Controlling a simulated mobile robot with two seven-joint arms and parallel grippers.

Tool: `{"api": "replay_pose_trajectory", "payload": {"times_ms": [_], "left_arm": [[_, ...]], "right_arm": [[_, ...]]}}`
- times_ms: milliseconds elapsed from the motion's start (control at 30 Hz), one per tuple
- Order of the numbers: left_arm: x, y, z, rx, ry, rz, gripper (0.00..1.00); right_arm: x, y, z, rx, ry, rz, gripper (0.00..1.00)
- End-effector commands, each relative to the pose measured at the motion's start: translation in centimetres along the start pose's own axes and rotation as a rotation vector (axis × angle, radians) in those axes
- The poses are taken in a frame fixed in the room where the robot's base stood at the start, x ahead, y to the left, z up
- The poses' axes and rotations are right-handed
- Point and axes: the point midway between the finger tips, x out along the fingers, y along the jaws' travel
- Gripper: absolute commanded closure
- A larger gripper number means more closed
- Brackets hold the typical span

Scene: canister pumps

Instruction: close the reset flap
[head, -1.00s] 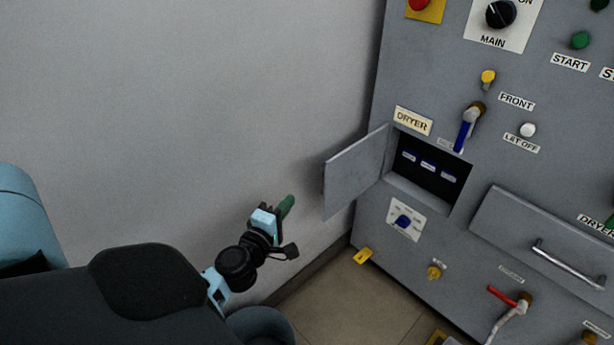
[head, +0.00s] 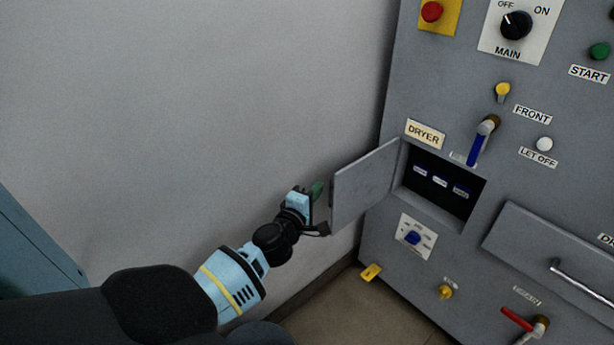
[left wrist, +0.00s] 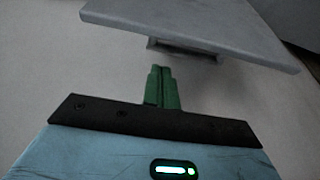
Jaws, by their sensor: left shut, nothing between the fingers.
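The reset flap (head: 365,183) is a grey door hinged on the left side of a dark recess (head: 440,184) under the DRYER label. It stands open, swung out to the left. My left gripper (head: 318,190), with green fingers, is just left of the flap's free edge, on its outer side toward the wall. Its fingers are shut and empty. In the left wrist view the green fingertips (left wrist: 161,72) point at the flap (left wrist: 195,25), with a small gap in the picture; contact cannot be told. My right gripper is out of view.
The recess holds several blue-labelled switches. A blue-handled valve (head: 477,148) and a blue knob (head: 413,238) sit near the opening. A drawer-like cover with a metal handle (head: 580,282) protrudes at the right. A plain wall (head: 200,110) stands behind my left arm.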

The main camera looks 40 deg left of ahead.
Motion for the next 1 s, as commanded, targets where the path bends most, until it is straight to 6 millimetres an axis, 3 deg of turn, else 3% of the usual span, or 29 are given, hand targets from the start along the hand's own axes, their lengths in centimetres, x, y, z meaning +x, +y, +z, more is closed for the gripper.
{"api": "replay_pose_trajectory", "payload": {"times_ms": [100,300,1000], "left_arm": [[-0.8,-0.3,1.8,-0.007,-0.004,-0.005,1.0],[-1.3,-0.2,3.0,-0.003,-0.003,-0.004,1.0],[-1.2,-0.2,3.5,-0.004,0.017,-0.005,1.0]], "right_arm": [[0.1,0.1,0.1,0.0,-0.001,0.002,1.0],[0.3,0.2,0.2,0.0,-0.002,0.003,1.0],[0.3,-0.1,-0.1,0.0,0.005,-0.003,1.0]]}}
